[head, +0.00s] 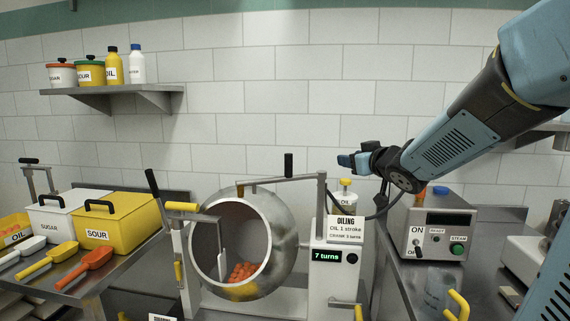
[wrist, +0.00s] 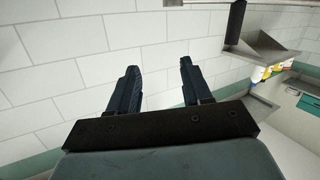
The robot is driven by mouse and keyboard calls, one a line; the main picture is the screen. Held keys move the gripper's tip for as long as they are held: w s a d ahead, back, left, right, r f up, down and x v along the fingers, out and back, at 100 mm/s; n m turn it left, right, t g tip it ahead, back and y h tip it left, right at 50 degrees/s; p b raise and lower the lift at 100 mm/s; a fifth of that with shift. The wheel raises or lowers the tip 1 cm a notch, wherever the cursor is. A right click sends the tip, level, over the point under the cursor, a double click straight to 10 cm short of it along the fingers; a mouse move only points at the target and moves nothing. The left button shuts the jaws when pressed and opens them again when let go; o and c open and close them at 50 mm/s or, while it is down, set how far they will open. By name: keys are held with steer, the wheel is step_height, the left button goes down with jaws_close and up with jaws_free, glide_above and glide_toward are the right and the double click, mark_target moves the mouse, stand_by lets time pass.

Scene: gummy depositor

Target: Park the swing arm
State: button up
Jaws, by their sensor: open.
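The swing arm (head: 275,180) is a thin grey bar on an upright post beside the drum. It reaches left from the post, over the top of the drum's opening, and its tip is near the drum's upper left. An upright black handle (head: 289,165) stands on the bar. My gripper (head: 345,160) is open and empty, to the right of the handle and apart from it. In the wrist view, which is turned over, a black handle (wrist: 235,22) and a piece of grey bar show at the top, outside my two fingers (wrist: 158,80).
The round drum (head: 278,262) holds orange pieces. An oiling station (head: 335,268) reads "7 turns", with a yellow-topped oil pump (head: 345,193) above. A control box (head: 436,228) stands right. Sugar and sour bins (head: 125,222) and scoops stand left.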

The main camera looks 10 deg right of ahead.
mark_target(289, 175)
steer(key=w+a+f+n+g+y, duration=0.1)
steer(key=w+a+y, duration=0.2)
steer(key=a, duration=0.2)
steer(key=w+a+f+n+g+y, duration=0.1)
steer(key=w+a+n+y, duration=0.1)
steer(key=w+a+y, duration=0.1)
steer(key=w+a+f+n+g+y, duration=0.1)
steer(key=w+a+n+y, duration=0.1)
steer(key=a, duration=0.6)
steer(key=shift+w+f+g+y, duration=0.1)
steer(key=shift+w+g+y, duration=0.3)
steer(key=shift+w+y, duration=0.65)
steer(key=shift+w+d, duration=0.1)
steer(key=shift+w, duration=0.05)
steer(key=shift+c, duration=0.4)
jaws_close()
